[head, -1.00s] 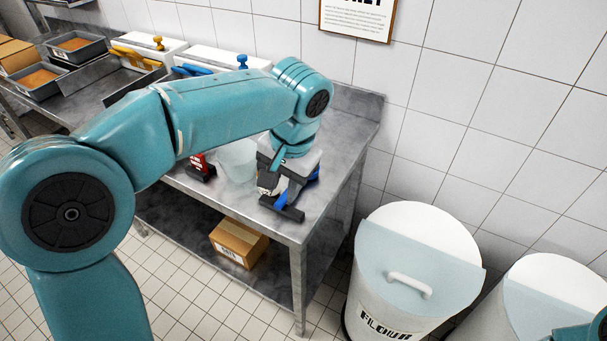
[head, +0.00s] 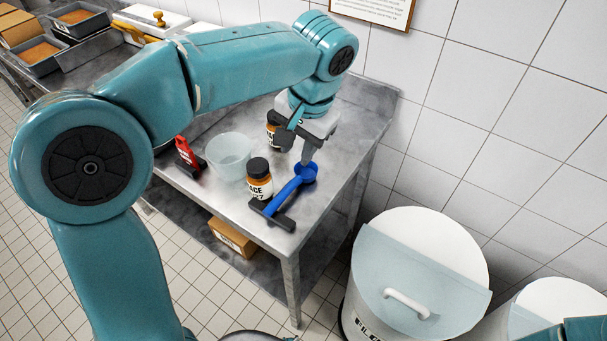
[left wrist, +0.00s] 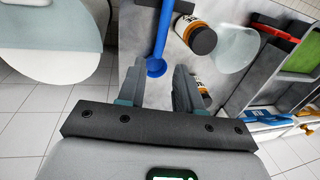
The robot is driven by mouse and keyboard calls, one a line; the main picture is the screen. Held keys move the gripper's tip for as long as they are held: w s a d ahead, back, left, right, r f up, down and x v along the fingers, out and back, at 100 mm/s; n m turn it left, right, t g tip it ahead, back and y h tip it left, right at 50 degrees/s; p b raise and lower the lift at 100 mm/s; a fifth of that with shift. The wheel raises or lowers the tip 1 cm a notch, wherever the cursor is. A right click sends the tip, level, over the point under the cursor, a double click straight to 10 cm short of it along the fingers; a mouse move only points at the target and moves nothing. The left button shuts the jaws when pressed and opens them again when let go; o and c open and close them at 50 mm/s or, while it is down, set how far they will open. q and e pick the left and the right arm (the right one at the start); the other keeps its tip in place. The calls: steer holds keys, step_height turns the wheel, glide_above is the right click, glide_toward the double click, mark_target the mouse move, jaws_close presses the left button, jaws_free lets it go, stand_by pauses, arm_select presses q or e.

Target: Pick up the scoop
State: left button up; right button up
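The blue scoop (head: 283,199) lies near the front right corner of the steel table, its round bowl toward the wall and its handle over a dark bar (head: 283,222). In the left wrist view the scoop (left wrist: 157,66) has its bowl just beyond my fingertips, nearer the left finger. My left gripper (head: 297,147) is above the table by the bowl end. Its two fingers (left wrist: 157,78) are apart with nothing held between them. I cannot tell whether a finger touches the bowl. My right gripper is not in view; only a bit of teal arm shows at the lower right.
An orange-brown labelled jar (head: 259,183) with a dark lid stands left of the scoop; another (head: 272,133) is partly hidden behind my gripper. A translucent tub (head: 229,157) and a red-handled item (head: 186,153) are further left. White flour bins (head: 425,250) stand right of the table.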

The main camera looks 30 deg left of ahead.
arm_select(q)
glide_above(285, 192)
steer(key=d, duration=0.1)
steer(key=f, duration=1)
steer(key=shift+s+d+f+b, duration=0.15)
steer(key=shift+s+f+b, duration=0.05)
steer(key=shift+f+b, duration=0.15)
steer(key=f, duration=0.2)
steer(key=a+f, duration=0.1)
steer(key=f, duration=0.2)
steer(key=shift+w+a+f+p, duration=0.15)
steer(key=shift+w+a+p, duration=0.05)
steer(key=shift+p, duration=0.2)
jaws_close()
